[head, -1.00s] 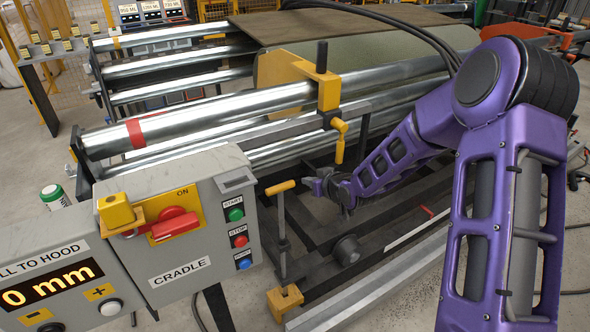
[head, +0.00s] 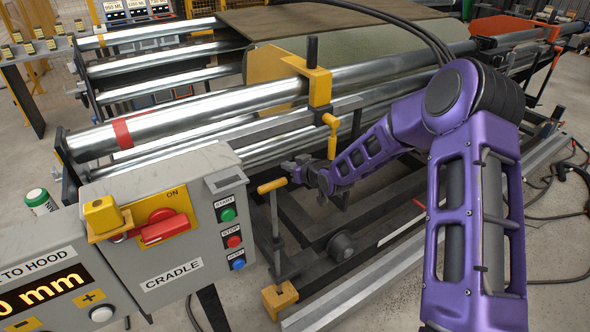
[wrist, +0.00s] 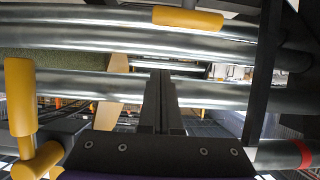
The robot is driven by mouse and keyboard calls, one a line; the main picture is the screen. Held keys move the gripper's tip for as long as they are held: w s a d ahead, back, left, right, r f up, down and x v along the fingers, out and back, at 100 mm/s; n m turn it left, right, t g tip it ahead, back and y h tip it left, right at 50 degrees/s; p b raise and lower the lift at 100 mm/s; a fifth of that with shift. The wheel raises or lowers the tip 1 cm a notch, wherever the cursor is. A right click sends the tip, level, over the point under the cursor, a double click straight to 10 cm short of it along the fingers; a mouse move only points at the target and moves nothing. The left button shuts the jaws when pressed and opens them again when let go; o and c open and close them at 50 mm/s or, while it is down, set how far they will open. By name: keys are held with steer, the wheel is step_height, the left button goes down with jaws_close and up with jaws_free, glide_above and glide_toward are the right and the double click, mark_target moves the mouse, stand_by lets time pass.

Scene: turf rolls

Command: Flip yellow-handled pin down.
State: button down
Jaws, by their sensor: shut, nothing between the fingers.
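Two yellow handles show, and I cannot tell for sure which belongs to the pin. One is a T-shaped yellow handle (head: 272,186) on an upright grey rod above a yellow foot; in the wrist view it appears as a yellow bar (wrist: 188,18) at the top. The other is a yellow crank handle (head: 331,140) hanging from a yellow clamp (head: 319,85); it stands at the left of the wrist view (wrist: 20,97). My gripper (head: 288,168) is shut and empty, just right of and slightly above the T-handle in the head view. Its fingers (wrist: 160,100) show no visible contact.
A grey control box (head: 165,225) with a red switch and buttons stands to the left. Shiny rollers (head: 200,120) and a grey bar (head: 240,135) lie behind my gripper. Dark frame rails (head: 320,220) are below.

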mark_target(283, 182)
steer(key=x, duration=0.4)
steer(key=shift+s, duration=0.1)
steer(key=shift+s+d+f, duration=0.15)
steer(key=shift+f, duration=0.85)
steer(key=shift+s+d+f, duration=0.1)
steer(key=shift+s+f, duration=0.05)
steer(key=shift+f, duration=0.8)
steer(key=shift+f, duration=0.1)
